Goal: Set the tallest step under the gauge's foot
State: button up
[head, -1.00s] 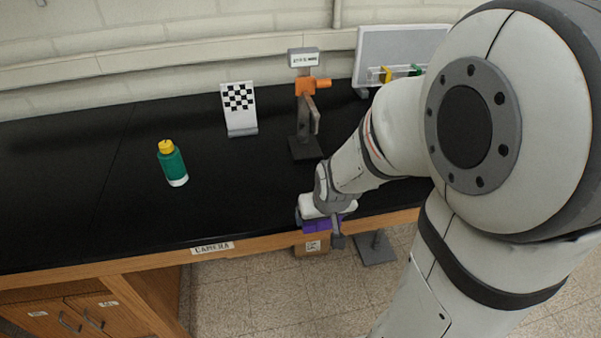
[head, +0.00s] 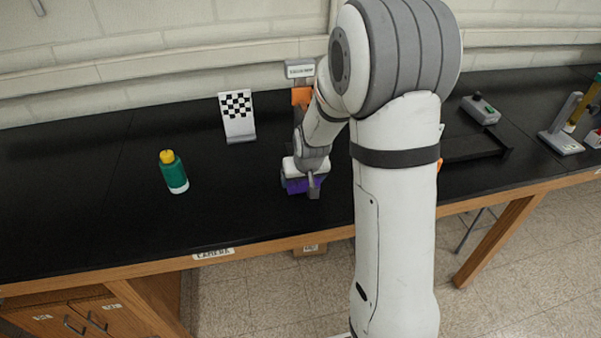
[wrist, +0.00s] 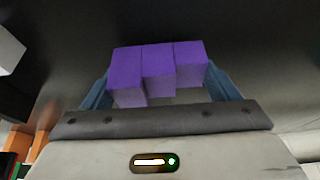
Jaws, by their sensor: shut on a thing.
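My gripper (head: 305,178) is shut on a purple stepped block (head: 298,187) and holds it over the black bench. In the wrist view the block (wrist: 157,68) sits between my blue fingers, with several side-by-side sections of differing length. The gauge (head: 301,97) stands behind my arm, beyond the block; its orange part and the label at its top (head: 299,70) show. Its foot and lower post are hidden by my arm in the head view. An orange piece (wrist: 40,144) at the lower left of the wrist view looks like part of the gauge.
A green bottle with a yellow cap (head: 174,172) and a checkered board (head: 238,117) stand to the left. A grey box (head: 481,110) and a dark tray (head: 474,146) are to the right. The bench front between bottle and block is clear.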

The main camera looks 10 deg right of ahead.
jog(key=w, duration=0.3)
jog(key=shift+w+p, duration=0.25)
jog(key=shift+p, duration=0.15)
jog(key=shift+f, duration=0.5)
jog(key=shift+s+f, duration=0.15)
jog(key=shift+f, duration=0.1)
jog(key=shift+f, duration=0.15)
jog(key=o, duration=0.9)
jog(key=shift+o, duration=0.2)
